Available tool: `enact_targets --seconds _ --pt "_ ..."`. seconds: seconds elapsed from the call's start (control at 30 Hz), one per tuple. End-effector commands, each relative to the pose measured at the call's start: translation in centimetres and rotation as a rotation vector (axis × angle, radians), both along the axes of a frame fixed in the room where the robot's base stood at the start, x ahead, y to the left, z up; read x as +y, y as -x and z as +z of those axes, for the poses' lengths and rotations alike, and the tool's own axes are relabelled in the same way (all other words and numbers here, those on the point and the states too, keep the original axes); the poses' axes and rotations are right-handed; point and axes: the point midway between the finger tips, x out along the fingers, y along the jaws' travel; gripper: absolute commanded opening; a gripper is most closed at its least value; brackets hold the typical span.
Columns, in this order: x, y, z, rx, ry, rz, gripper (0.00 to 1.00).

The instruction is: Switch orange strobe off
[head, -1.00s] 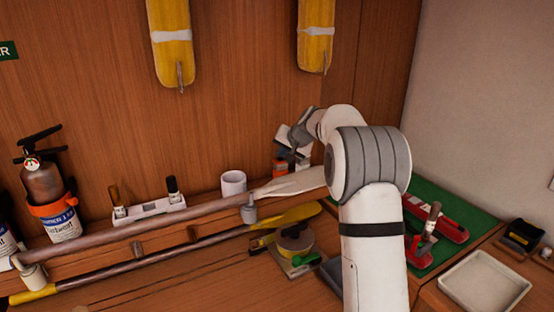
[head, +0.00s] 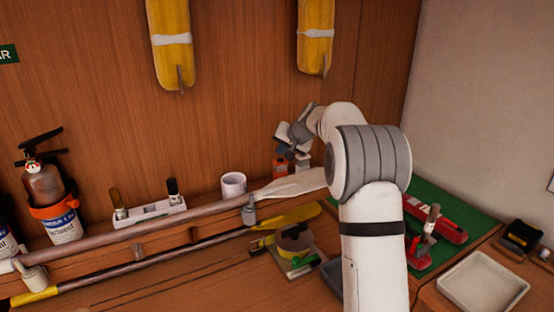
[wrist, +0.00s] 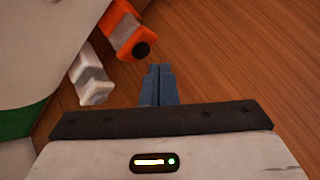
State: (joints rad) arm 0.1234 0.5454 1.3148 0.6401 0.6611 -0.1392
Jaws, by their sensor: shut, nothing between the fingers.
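The orange strobe (head: 280,168) stands at the back of the bench, partly behind my wrist. In the wrist view the orange strobe (wrist: 122,30) shows at the upper left, with a dark round part at its near end. A white unit (wrist: 93,80) is beside it, and it also shows in the head view (head: 302,163). My gripper (wrist: 158,70) is shut and empty, with its fingertips apart from the strobe and to its lower right in the wrist view. Whether the strobe is lit cannot be told.
A paddle (head: 290,186) lies across the bench in front of the strobe. A white cup (head: 233,185) stands to the left. A tape roll (head: 295,238) lies nearer. A red tool (head: 440,218) is on the green mat (head: 470,228) at the right. The wood panel is close behind.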

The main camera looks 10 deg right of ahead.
Motion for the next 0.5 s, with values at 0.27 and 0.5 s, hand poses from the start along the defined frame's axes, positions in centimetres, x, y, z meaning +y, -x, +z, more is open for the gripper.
enact_targets --seconds 0.27,0.5 --pt "0.0 0.0 3.2 -0.001 0.0 -0.001 0.0" --pt "0.0 0.0 5.4 -0.002 0.0 0.001 0.0"
